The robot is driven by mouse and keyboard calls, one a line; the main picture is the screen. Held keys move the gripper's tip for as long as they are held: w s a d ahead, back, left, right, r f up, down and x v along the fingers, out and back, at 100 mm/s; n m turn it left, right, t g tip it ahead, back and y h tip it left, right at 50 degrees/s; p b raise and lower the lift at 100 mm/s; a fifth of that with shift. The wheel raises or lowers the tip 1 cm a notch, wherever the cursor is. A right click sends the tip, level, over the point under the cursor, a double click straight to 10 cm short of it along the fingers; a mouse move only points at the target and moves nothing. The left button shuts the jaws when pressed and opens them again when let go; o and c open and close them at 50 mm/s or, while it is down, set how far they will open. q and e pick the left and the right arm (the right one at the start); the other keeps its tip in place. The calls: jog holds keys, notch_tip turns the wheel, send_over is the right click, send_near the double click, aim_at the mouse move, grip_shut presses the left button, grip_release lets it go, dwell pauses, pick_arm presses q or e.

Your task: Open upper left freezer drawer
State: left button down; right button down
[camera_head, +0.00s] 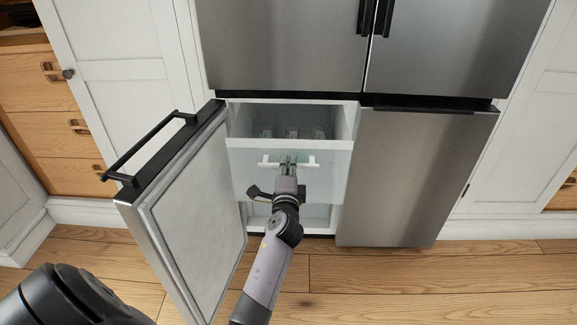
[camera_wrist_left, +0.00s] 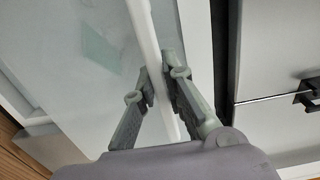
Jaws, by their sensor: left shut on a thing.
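The upper freezer drawer (camera_head: 245,168) has a pale, translucent front and sits in the lower left compartment of the fridge. Several indistinct items show over its front edge. Its white bar handle (camera_head: 310,161) runs across the front. My left gripper (camera_head: 288,160) is shut on this handle near its middle. In the left wrist view, the handle (camera_wrist_left: 147,40) passes between the two fingers (camera_wrist_left: 158,88). The freezer door (camera_head: 195,205) stands wide open to the left. My right gripper is not in view.
The open door's black bar handle (camera_head: 150,145) juts out left of my arm. The right freezer door (camera_head: 410,175) and upper fridge doors (camera_head: 285,45) are shut. Wooden drawers (camera_head: 60,95) stand far left. Wooden floor (camera_head: 400,280) is clear at the front right.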

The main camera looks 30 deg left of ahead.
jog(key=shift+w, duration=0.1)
pick_arm(q)
jog(key=c, duration=1.6)
grip_release()
jog(key=shift+c, duration=0.2)
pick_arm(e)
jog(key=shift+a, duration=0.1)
